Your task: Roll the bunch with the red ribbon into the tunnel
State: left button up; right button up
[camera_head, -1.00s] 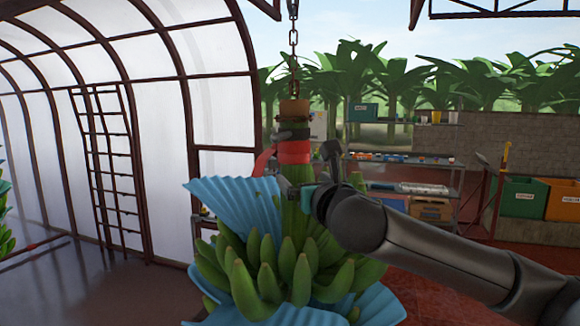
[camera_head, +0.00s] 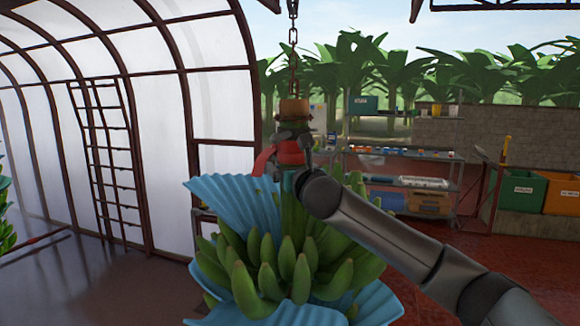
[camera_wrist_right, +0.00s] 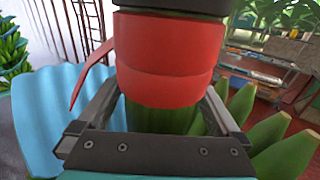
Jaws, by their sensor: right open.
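The banana bunch (camera_head: 285,265) hangs from a chain in the middle of the head view, with a blue sheet (camera_head: 235,205) around it. A red ribbon (camera_head: 290,152) is wrapped around its stem, with a loose end at the left. In the right wrist view the red ribbon (camera_wrist_right: 165,65) fills the middle, above green stem. My right gripper (camera_head: 293,140) is at the stem by the ribbon. Its fingers show in the right wrist view (camera_wrist_right: 158,105), open, one on each side of the stem. Whether they touch it I cannot tell. My left gripper is not in view.
A chain (camera_head: 293,50) holds the bunch from above. A curved, framed translucent wall with a ladder (camera_head: 110,165) stands at the left. Shelves (camera_head: 405,155) and green (camera_head: 517,193) and orange bins (camera_head: 563,195) stand at the back right. Another bunch shows at the left edge.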

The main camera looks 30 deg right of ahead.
jog(key=shift+w, duration=0.1)
grip_shut()
dwell(0.9)
